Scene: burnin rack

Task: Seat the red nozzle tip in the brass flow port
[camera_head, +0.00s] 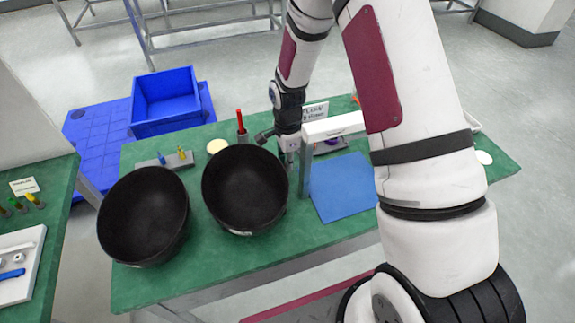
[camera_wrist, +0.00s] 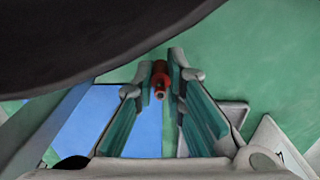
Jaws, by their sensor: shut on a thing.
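The red nozzle tip (camera_wrist: 160,78) shows in the wrist view as a small red piece between my fingertips. My gripper (camera_wrist: 162,88) is shut on it. In the head view my gripper (camera_head: 289,152) is low over the green table, behind the right black bowl and beside a white-topped stand; its fingertips and the nozzle tip are hard to see there. I cannot make out the brass flow port in either view. A separate tall red piece (camera_head: 240,122) stands upright in a small grey holder left of my gripper.
Two black bowls (camera_head: 145,215) (camera_head: 245,190) stand close at the front left. The white-topped stand (camera_head: 333,126) and blue mat (camera_head: 340,187) are right of my gripper. A holder with blue and yellow pieces (camera_head: 178,160) and a cream disc (camera_head: 217,146) lie behind the bowls.

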